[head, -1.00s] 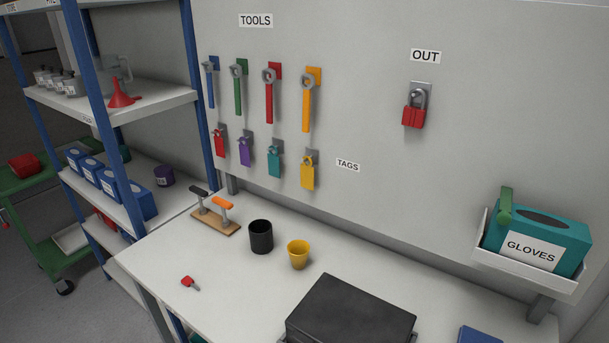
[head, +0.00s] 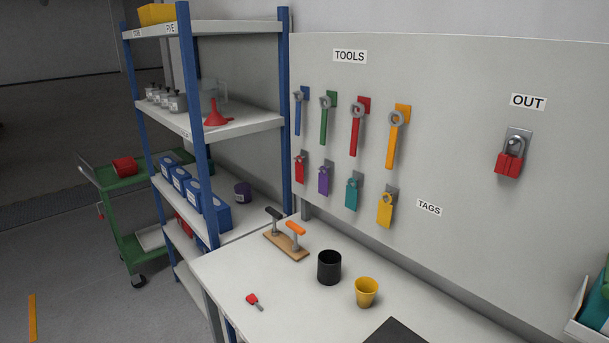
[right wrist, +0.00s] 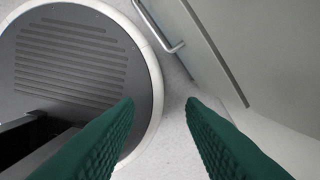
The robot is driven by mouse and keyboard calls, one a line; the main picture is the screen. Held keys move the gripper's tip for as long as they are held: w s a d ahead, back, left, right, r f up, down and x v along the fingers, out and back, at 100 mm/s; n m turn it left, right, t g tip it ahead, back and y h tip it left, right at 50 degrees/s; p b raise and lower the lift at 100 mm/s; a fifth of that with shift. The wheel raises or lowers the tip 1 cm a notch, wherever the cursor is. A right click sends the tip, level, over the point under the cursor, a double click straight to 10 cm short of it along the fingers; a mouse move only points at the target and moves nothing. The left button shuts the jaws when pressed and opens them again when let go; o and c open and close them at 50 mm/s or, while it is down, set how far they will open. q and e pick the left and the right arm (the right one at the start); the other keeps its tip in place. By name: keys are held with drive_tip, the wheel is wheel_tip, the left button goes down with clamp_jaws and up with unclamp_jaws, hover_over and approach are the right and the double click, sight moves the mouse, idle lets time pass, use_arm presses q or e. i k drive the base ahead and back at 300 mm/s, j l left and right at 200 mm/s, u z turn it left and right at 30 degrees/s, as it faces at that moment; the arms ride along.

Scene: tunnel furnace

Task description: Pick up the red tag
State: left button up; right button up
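The red tag (head: 300,170) hangs on the wall board at the left end of the tag row, below the blue wrench (head: 298,112). A purple tag (head: 324,180), a teal tag (head: 352,194) and a yellow tag (head: 385,210) hang to its right. My right gripper (right wrist: 160,102) shows only in the right wrist view. Its two green fingers are apart with nothing between them, over the floor and away from the tags. My left gripper is in no current view.
The workbench (head: 270,325) below the board holds a red key (head: 253,300), a wooden block with handles (head: 286,246), a black cup (head: 329,267) and a yellow cup (head: 366,292). A blue-posted shelf (head: 209,180) stands left of the board, beside a green cart (head: 125,215).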

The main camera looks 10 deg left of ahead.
sight(299, 167)
drive_tip(key=i+j, duration=0.15)
drive_tip(key=j, duration=0.2)
drive_tip(key=i+j, duration=0.15)
drive_tip(key=j, duration=0.15)
drive_tip(key=i+j+u, duration=0.1)
drive_tip(key=j, duration=0.25)
drive_tip(key=i+j, duration=0.2)
drive_tip(key=j, duration=0.1)
